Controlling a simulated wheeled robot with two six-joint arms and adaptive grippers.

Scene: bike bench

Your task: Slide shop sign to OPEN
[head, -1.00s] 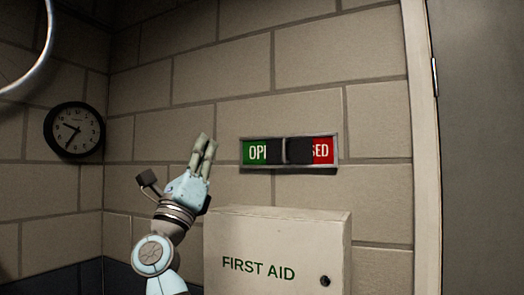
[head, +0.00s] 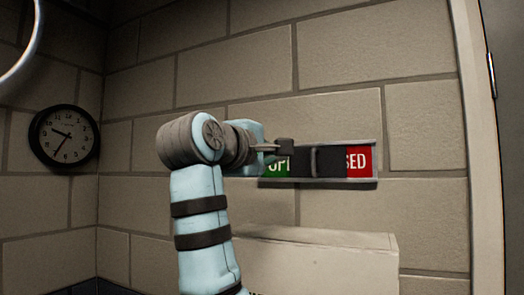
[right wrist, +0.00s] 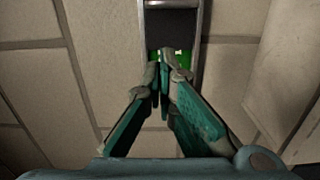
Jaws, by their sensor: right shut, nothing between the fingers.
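The shop sign (head: 362,181) is a framed strip on the block wall. Its dark slider (head: 331,162) with a raised vertical ridge covers the middle. Part of the green "OPEN" panel (head: 276,168) shows left of the slider, and the red panel (head: 358,161) reading "SED" shows to its right. My right gripper (head: 271,149) is at the sign's left end and partly hides the green panel. In the right wrist view its shut, empty fingertips (right wrist: 163,72) are over the green area, close to the dark slider (right wrist: 172,22); contact cannot be told. My left gripper is out of view.
A pale first aid box (head: 320,262) juts from the wall just below the sign. A round black clock (head: 64,136) hangs at the left. A door frame (head: 480,150) stands at the right. The wall above the sign is clear.

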